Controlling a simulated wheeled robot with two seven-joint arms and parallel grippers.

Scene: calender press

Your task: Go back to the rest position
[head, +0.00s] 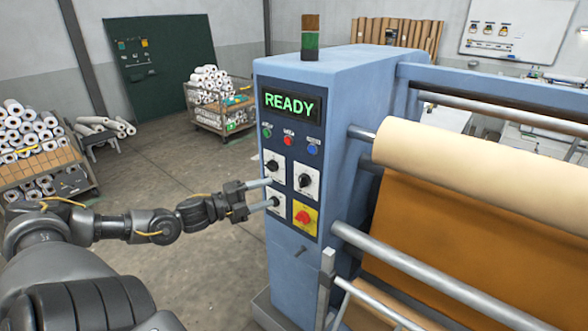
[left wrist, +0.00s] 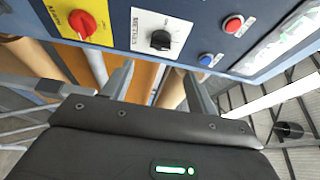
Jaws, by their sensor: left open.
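My left gripper (head: 270,192) reaches in from the left in the head view, its two fingers apart and nothing between them. Its tips are in front of the left column of knobs on the blue machine's control panel (head: 287,243). Whether they touch the panel I cannot tell. The upper left knob (head: 272,165) and lower left knob (head: 274,201) are black on white plates. In the left wrist view the open fingers (left wrist: 159,85) point toward the panel, below a black knob (left wrist: 160,39) on a white plate. My right gripper is not in view.
The panel also has a lit READY display (head: 289,104), a red knob on a yellow plate (head: 303,217) and green, red and blue buttons. Rollers with a cream roll (head: 480,185) extend right. Racks of white rolls (head: 28,135) stand left. Bare floor (head: 175,185) lies between.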

